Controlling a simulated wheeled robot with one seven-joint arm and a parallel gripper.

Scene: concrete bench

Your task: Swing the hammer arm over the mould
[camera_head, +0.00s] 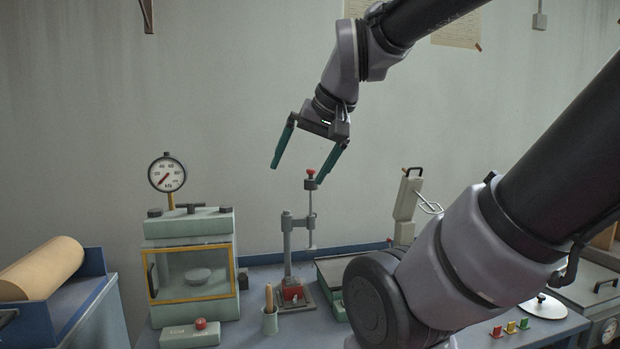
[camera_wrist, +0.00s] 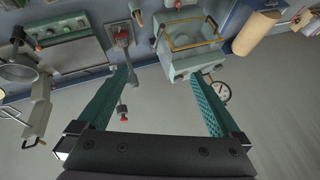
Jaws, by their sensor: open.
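The hammer stand has a grey post (camera_head: 287,245) on the bench. Its short hammer arm (camera_head: 300,221) reaches right from the post and carries a thin upright rod with a red-topped knob (camera_head: 311,173). The rod's lower end hangs above the bench, to the right of the mould. The red mould (camera_head: 292,292) sits on the stand's base plate; it also shows in the wrist view (camera_wrist: 121,37). My gripper (camera_head: 297,174) is open and empty above the stand, its right finger near the knob. In the wrist view the knob (camera_wrist: 123,118) appears between the fingers, nearer the left one.
A glass-fronted press (camera_head: 195,270) with a gauge (camera_head: 167,173) stands left. A cup with a wooden handle (camera_head: 269,320) is before the stand. A green-grey box (camera_head: 335,280) and a lever device (camera_head: 407,205) stand right. My arm covers the right part of the bench.

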